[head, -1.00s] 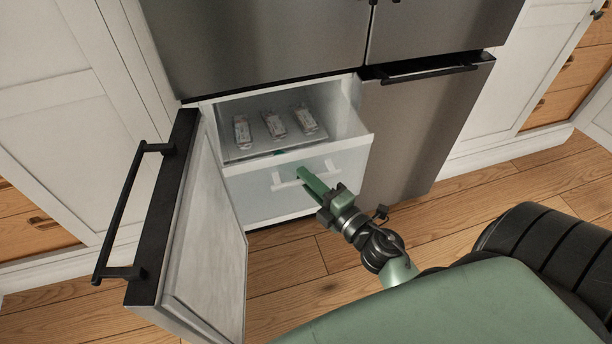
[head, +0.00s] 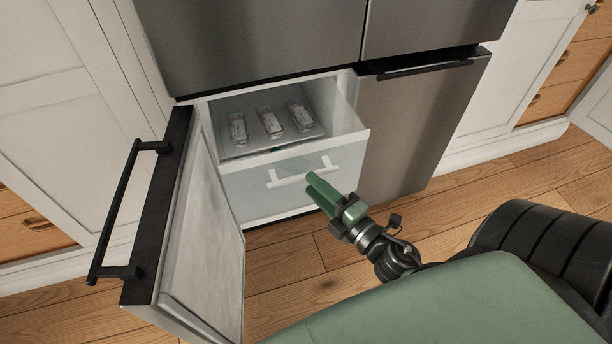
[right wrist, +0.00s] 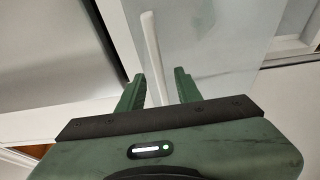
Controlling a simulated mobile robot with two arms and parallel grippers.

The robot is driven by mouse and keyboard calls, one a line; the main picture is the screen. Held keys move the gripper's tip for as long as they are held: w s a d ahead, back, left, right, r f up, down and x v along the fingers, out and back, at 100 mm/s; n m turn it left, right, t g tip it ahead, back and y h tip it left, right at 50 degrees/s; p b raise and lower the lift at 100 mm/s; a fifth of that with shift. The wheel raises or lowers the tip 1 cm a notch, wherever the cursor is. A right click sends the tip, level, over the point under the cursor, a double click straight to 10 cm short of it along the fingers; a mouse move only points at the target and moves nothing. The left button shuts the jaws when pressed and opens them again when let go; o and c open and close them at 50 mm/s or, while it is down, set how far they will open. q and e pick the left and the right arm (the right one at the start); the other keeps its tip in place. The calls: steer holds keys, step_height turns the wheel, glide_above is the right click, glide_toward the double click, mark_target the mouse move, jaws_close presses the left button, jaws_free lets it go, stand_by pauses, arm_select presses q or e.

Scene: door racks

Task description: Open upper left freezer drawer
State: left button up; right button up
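The freezer drawer (head: 245,180) at the left of the fridge is pulled out, with a translucent front and a white bar handle (head: 285,180). Several small packages lie inside it. The handle also shows in the right wrist view (right wrist: 152,50), beyond the fingers. My right gripper (head: 314,182) is open, close to the handle's right end, with a gap between its green fingers. In the right wrist view the right gripper (right wrist: 158,88) holds nothing. My left gripper is out of view.
The left freezer door (head: 205,225) stands swung open with a black handle (head: 125,205). The right freezer door (head: 415,125) is shut. White cabinets (head: 45,105) flank the fridge. Wooden floor (head: 280,268) lies clear in front.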

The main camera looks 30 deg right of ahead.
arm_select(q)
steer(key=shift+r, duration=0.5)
arm_select(e)
steer(key=shift+s+d, duration=0.15)
steer(key=shift+s, duration=0.75)
steer(key=shift+s+d, duration=0.1)
steer(key=shift+s, duration=0.75)
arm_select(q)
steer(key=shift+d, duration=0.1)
